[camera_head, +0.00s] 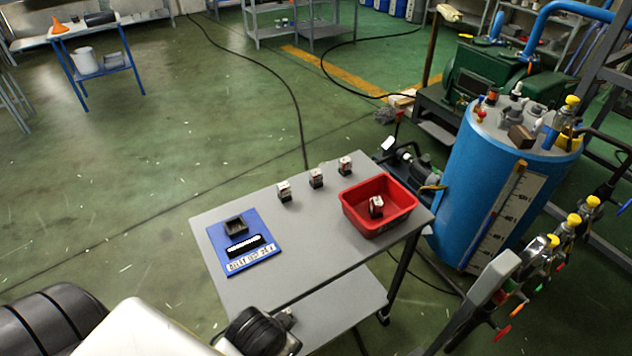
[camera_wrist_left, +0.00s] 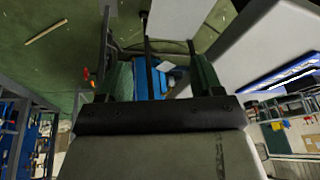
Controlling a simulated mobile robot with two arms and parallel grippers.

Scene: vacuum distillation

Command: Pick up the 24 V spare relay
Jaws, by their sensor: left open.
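Three small relays with dark bases and pale, red-marked tops stand in a row on the grey table: a left relay (camera_head: 284,191), a middle relay (camera_head: 316,178) and a right relay (camera_head: 345,165). Another relay (camera_head: 376,206) lies in the red bin (camera_head: 407,222). Their markings are too small to read, so I cannot tell which is the 24 V spare. My left gripper (camera_wrist_left: 150,55) is open in the left wrist view, with no relay seen between its fingers. In the head view my arm comes in at the lower left, in front of the table. My right gripper is not in view.
A blue mat (camera_head: 265,229) with a dark socket (camera_head: 236,226), a black strip and a printed label lies on the table's left (camera_head: 213,238). A blue tank (camera_head: 470,190) with valves stands close at the right. The tabletop between mat and bin is clear.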

